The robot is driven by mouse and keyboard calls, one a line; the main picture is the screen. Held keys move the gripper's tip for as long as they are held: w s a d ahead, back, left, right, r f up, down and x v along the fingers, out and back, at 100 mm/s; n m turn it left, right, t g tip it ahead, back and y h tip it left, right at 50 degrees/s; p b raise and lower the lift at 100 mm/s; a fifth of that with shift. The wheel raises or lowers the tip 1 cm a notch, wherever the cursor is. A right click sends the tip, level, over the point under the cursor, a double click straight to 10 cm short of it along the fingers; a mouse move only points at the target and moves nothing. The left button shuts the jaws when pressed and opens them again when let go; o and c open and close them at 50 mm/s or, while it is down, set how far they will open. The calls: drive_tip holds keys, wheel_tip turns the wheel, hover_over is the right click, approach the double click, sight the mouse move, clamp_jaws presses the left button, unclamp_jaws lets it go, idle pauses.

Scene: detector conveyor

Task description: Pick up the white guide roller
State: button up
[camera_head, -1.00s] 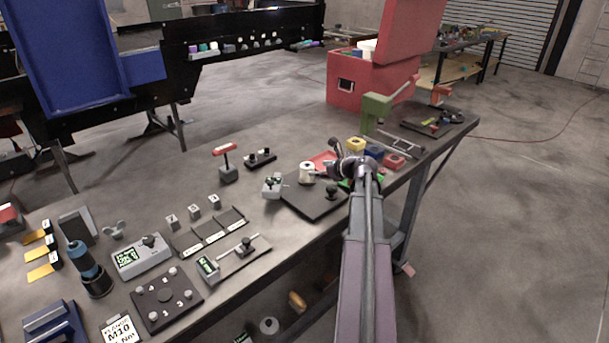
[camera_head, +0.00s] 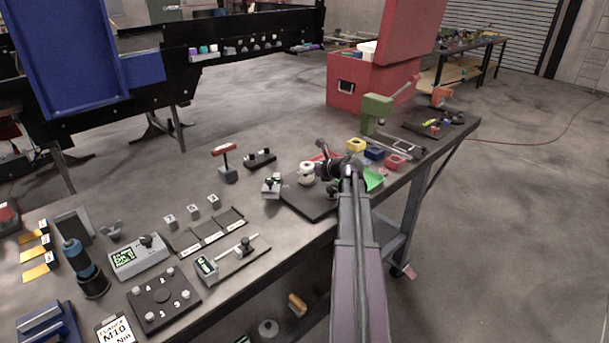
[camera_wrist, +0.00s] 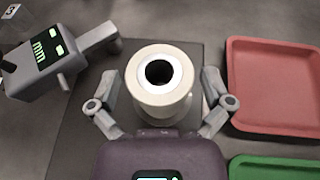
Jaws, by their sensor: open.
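The white guide roller (camera_wrist: 160,85) stands upright on a dark square plate in the wrist view, with its round end and dark centre hole facing the camera. It also shows in the head view (camera_head: 306,171), just left of my gripper. My gripper (camera_wrist: 160,104) is open, with one finger on each side of the roller. Whether the fingers touch it cannot be told. In the head view the arm's end hides part of the plate (camera_head: 310,206) and the gripper's fingers are hard to make out.
A grey gauge with a green display (camera_wrist: 48,52) lies left of the roller. A red tray (camera_wrist: 275,85) and a green tray (camera_wrist: 270,168) lie to the right. In the head view, yellow, blue and red blocks (camera_head: 356,145) and a green clamp (camera_head: 376,110) stand beyond the gripper.

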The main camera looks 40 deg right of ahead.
drive_tip(key=c, duration=1.2)
drive_tip(key=shift+r, duration=0.1)
drive_tip(key=shift+c, duration=0.2)
wheel_tip(320, 180, up, 4)
drive_tip(key=p, duration=0.4)
drive_tip(key=s+d+p, duration=0.1)
drive_tip(key=s+d, duration=0.7)
drive_tip(key=s, duration=0.5)
drive_tip(key=shift+s+r, duration=0.4)
